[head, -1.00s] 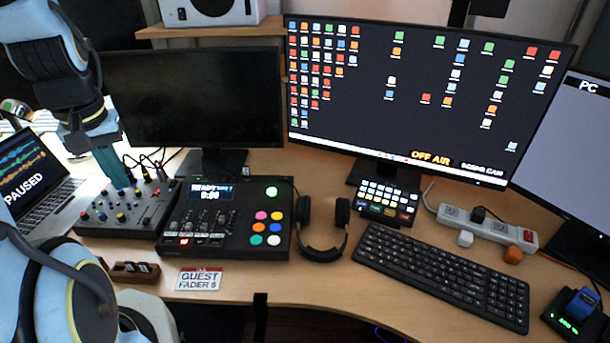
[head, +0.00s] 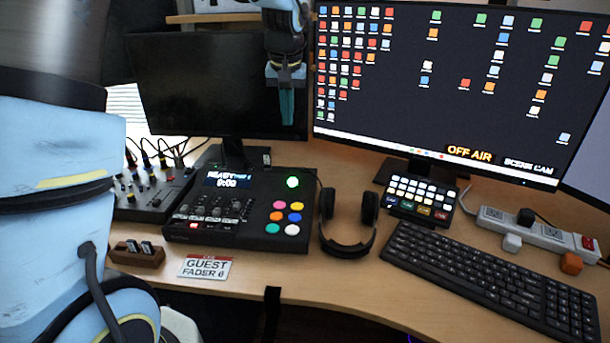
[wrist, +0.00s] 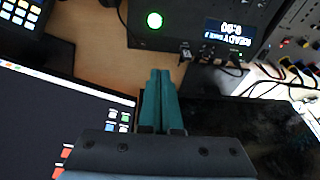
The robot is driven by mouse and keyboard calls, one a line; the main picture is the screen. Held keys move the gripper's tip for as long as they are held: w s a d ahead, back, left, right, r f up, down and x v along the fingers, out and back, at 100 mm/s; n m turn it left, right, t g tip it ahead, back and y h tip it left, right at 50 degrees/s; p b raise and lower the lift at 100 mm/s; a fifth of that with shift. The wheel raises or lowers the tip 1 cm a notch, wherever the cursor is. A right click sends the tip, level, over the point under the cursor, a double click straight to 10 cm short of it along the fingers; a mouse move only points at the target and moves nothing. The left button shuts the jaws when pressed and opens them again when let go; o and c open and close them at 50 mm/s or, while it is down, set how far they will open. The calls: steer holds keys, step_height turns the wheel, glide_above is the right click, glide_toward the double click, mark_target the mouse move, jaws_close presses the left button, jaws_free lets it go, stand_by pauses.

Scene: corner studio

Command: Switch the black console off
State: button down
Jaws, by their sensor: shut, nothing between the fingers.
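A dark monitor (head: 200,85) and a large lit monitor (head: 400,110) stand behind. A mixer (head: 150,195) with cables is left of the console. Headphones (head: 347,240), a button pad (head: 418,198) and a keyboard (head: 490,280) are to its right. A fader sign (head: 206,268) lies in front.

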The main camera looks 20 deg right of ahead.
glide_above(304, 169)
steer(key=s, duration=0.3)
steer(key=shift+a+f+m+b, duration=0.15)
steer(key=shift+f+m+b, duration=0.2)
steer(key=shift+b, duration=0.1)
steer(key=x, duration=0.4)
steer(key=p+x, duration=0.1)
steer(key=x, duration=0.3)
steer(key=p+x, duration=0.1)
steer(key=x, duration=0.3)
steer(key=shift+s+a+f, duration=0.1)
steer(key=shift+a+f, duration=0.15)
steer(key=shift+f, duration=0.8)
